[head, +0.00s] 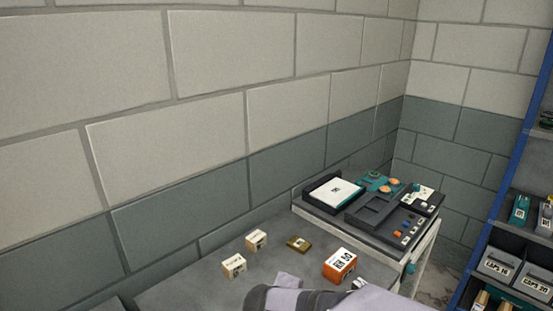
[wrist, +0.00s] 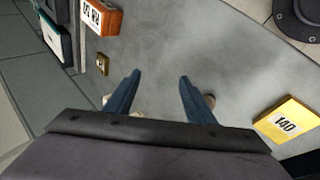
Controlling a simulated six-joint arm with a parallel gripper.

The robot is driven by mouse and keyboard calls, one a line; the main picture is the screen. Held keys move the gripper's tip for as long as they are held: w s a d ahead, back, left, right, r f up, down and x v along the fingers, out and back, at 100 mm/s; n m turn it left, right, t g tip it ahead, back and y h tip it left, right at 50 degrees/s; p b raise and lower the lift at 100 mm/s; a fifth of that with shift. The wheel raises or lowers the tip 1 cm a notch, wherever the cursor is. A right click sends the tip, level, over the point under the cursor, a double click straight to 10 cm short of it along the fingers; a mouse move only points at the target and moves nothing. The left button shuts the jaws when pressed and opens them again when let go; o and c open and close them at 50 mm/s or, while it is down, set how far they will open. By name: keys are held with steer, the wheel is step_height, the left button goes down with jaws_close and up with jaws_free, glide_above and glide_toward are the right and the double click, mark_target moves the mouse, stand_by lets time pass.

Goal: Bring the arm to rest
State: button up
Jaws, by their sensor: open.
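My gripper (wrist: 159,78) shows in the wrist view with two blue fingers spread well apart. It is open, and nothing lies between the fingers; only the bare grey bench top (wrist: 215,45) shows beyond them. In the head view, part of my arm shows at the bottom edge, over the front of the bench, and the fingers cannot be made out clearly there. Whether the arm is moving cannot be told from these frames.
An orange box (head: 340,265), a small brass block (head: 298,244) and two cream blocks (head: 256,240) (head: 233,265) stand on the bench. A yellow block marked 140 (wrist: 286,122) lies right in the wrist view. A device-laden stand (head: 330,224) and blue-framed shelving (head: 498,205) are at right.

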steer(key=s+d+m+g, duration=0.1)
steer(key=s+d, duration=0.1)
steer(key=d, duration=0.1)
steer(key=s+d+m+g+p, duration=0.1)
steer(key=d+m, duration=0.1)
steer(key=d, duration=0.1)
steer(key=s+d+f+m+g+h, duration=0.1)
steer(key=s+d+m, duration=0.1)
steer(key=d, duration=0.1)
steer(key=shift+s+d+p, duration=0.2)
steer(key=shift+s+p, duration=0.15)
steer(key=shift+p, duration=0.05)
steer(key=s+d+f+m+g+y+p, duration=0.1)
steer(key=s+d+m+g+y+p, duration=0.1)
steer(key=s+m, duration=0.6)
steer(key=shift+s+d+g+y, duration=0.4)
steer(key=shift+s+d+g, duration=0.3)
steer(key=shift+s+g, duration=0.35)
